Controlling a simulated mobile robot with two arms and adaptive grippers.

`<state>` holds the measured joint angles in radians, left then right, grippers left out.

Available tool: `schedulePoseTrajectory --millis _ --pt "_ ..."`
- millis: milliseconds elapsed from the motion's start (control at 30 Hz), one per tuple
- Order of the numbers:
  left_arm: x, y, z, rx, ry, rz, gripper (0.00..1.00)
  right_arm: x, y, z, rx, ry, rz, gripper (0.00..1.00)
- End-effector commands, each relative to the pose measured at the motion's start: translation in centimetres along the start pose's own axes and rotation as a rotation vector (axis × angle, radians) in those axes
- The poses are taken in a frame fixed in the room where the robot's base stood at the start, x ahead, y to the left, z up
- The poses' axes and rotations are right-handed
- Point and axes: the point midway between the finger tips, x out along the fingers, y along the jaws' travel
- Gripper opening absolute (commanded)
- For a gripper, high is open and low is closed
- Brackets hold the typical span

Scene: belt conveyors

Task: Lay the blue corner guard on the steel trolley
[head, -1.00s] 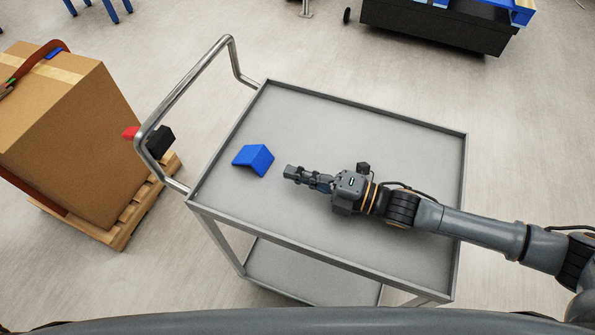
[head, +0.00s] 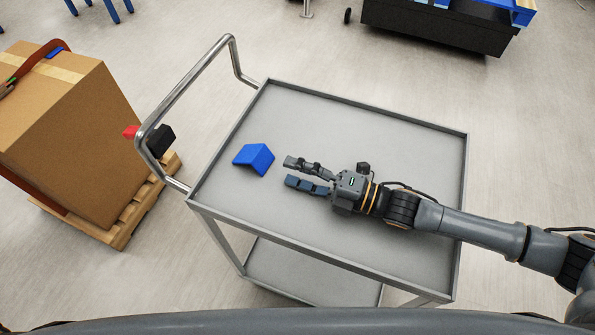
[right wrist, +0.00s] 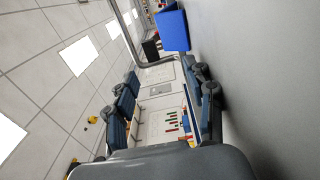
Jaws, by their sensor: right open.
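The blue corner guard (head: 254,159) lies on the top shelf of the steel trolley (head: 350,112), towards its left side near the handle. It also shows at the top of the right wrist view (right wrist: 173,30), beyond the fingers. My right gripper (head: 288,172) is open and empty over the trolley top, just right of the guard. A small gap separates its fingertips from the guard. In the right wrist view the two fingers (right wrist: 162,108) stand apart with nothing between them. My left gripper is not in view.
A large cardboard box (head: 75,135) on a wooden pallet (head: 125,222) stands left of the trolley. The trolley's metal handle (head: 190,85) rises at its left end, with a red and a black block (head: 160,141) beside it. The rest of the trolley top is clear.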

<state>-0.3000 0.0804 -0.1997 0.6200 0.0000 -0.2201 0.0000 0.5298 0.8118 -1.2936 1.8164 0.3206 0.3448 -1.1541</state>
Motion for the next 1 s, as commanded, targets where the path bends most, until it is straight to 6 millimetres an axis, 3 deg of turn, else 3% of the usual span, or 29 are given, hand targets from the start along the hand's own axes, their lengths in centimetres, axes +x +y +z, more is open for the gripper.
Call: schedulePoseTrajectory --millis 33,167,367,433,800,1000 --pt "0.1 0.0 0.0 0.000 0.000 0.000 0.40 -0.2 -0.9 -0.1 0.006 -0.003 -0.018 0.66" --pt "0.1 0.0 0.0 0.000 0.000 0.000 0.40 -0.3 -0.9 -0.1 0.007 -0.003 -0.020 0.66" --pt "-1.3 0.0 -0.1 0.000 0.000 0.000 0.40 -0.3 0.8 -0.1 0.006 -0.002 -0.020 0.66" --pt "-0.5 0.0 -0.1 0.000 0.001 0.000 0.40 -1.7 0.0 0.0 0.006 -0.006 -0.023 0.66" --pt "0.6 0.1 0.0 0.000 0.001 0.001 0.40 -9.6 0.6 -0.1 0.004 -0.003 -0.014 0.66" --pt "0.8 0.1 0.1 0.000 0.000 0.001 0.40 -11.7 0.8 -0.1 0.003 -0.002 -0.009 0.66"
